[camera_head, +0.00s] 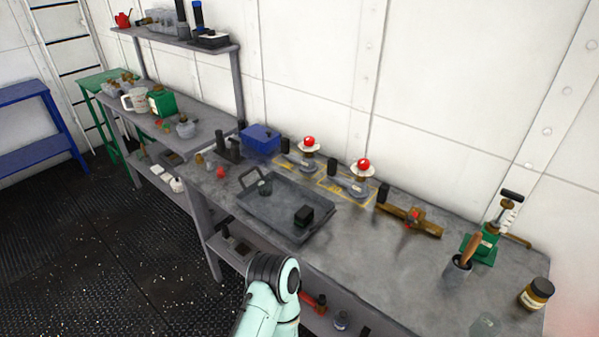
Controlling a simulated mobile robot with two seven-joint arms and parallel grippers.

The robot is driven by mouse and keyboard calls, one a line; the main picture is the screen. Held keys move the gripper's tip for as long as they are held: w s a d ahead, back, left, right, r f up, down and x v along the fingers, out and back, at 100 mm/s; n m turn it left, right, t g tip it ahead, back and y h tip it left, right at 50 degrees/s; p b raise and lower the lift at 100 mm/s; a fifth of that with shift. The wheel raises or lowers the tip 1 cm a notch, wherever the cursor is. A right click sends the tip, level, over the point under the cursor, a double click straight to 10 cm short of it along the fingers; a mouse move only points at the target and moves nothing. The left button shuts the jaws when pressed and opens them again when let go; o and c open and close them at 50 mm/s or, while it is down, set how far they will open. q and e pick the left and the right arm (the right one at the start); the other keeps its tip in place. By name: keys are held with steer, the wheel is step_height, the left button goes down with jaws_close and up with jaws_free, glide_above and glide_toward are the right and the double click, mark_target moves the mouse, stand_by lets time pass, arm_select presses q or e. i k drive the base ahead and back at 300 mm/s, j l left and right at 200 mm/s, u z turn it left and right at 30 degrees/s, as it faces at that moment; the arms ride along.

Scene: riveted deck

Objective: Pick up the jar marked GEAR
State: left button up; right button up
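An amber jar with a dark lid (535,294) stands upright at the right end of the grey workbench (400,275). It has a pale yellowish label band, but the lettering is too small to read, so I cannot tell whether it says GEAR. Part of one of my arms shows at the bottom middle, in front of the bench and well left of the amber jar. Neither gripper shows, and nothing hides the amber jar.
A cup with a wooden-handled tool (458,267) and a green hand-pump device (485,245) stand left of the amber jar. The bench surface front of centre is clear.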

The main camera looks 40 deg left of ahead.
mark_target(265, 181)
steer(key=u, duration=1.7)
steer(key=i+j, duration=0.3)
